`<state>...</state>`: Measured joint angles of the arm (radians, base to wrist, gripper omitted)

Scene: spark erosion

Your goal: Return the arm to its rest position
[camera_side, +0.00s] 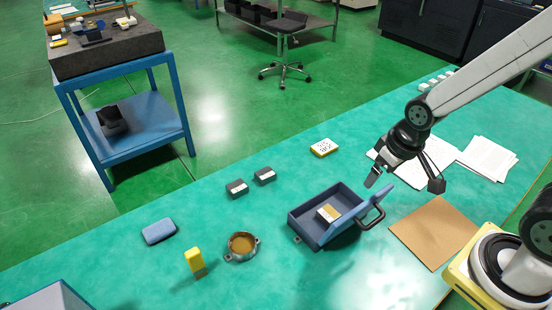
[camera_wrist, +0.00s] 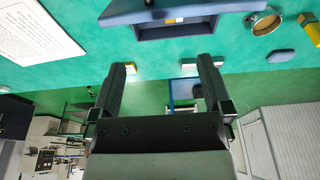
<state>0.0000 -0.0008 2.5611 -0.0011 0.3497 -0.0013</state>
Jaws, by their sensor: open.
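My gripper (camera_side: 405,181) is open and empty, held in the air above the green bench top, to the right of the blue box. In the wrist view its two fingers (camera_wrist: 165,66) are spread apart with nothing between them. The blue box (camera_side: 300,226) stands on the bench with its lid raised on the right side. A white and tan block (camera_side: 328,213) lies inside it. The box also shows at the top of the wrist view (camera_wrist: 150,31).
White papers (camera_side: 487,158) and a brown sheet (camera_side: 433,232) lie right of the box. A yellow and white block (camera_side: 324,147), two dark blocks (camera_side: 237,188), a round metal dish (camera_side: 242,247), a yellow piece (camera_side: 194,260) and a blue pad (camera_side: 159,231) are spread leftward. The air around my gripper looks clear.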

